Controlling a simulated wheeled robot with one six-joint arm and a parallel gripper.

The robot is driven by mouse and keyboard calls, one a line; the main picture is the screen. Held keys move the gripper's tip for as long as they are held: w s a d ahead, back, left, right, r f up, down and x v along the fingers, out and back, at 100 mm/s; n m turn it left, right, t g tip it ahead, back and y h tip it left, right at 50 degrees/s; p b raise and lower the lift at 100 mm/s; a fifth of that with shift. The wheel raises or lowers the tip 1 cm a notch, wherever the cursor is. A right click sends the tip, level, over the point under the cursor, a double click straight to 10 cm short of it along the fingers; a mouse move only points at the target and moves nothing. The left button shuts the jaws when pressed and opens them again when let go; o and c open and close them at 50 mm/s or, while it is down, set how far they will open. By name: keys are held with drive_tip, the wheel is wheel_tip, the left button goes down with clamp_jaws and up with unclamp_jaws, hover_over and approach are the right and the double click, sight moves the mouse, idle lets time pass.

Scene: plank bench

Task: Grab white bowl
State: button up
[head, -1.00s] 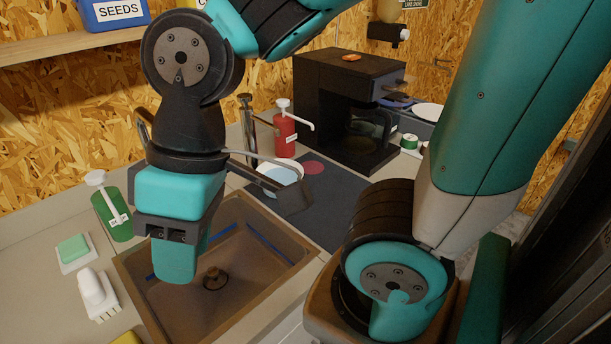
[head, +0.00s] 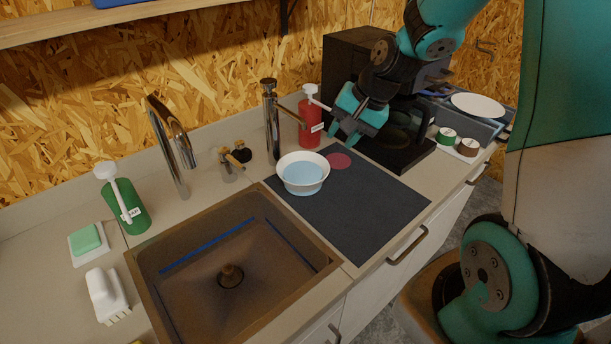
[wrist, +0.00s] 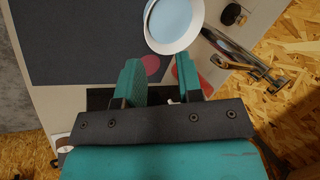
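The white bowl (head: 291,184) stands upright on the dark mat (head: 352,212), right of the sink, with a light blue inside. My gripper (head: 343,136) is up and to the right of the bowl, above the mat's far edge by the black machine. It is open and empty. In the wrist view the bowl (wrist: 198,17) shows at the top, beyond the fingertips, and my gripper (wrist: 160,68) has its two fingers spread apart with a red disc partly seen between them.
The sink (head: 190,310) lies left of the mat. A tall metal pump (head: 271,125) and a red dispenser (head: 309,125) stand behind the bowl. A black machine (head: 345,70) stands behind my gripper. The front of the mat is clear.

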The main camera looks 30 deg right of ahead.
sight(326, 174)
drive_tip(key=w+f+p, duration=0.1)
drive_tip(key=f, duration=0.3)
drive_tip(key=w+f+m+p, duration=0.1)
drive_tip(key=w+f, duration=0.1)
drive_tip(key=f, duration=0.2)
drive_tip(key=w+d+f+m+p, duration=0.1)
drive_tip(key=w+f, duration=0.1)
drive_tip(key=f, duration=0.2)
drive_tip(key=shift+d+f+h, duration=0.1)
drive_tip(key=shift+f+h, duration=0.1)
drive_tip(key=shift+h, duration=0.1)
drive_tip(key=shift+s+p+x, duration=0.15)
drive_tip(key=shift+p+x, duration=0.5)
drive_tip(key=shift+x, duration=0.5)
drive_tip(key=shift+s+p+x, duration=0.15)
drive_tip(key=shift+p+x, duration=0.45)
drive_tip(key=shift+x, duration=0.6)
drive_tip(key=shift+w+a+f, duration=0.2)
drive_tip(key=shift+a+f, duration=0.1)
drive_tip(key=shift+f, duration=0.35)
clamp_jaws()
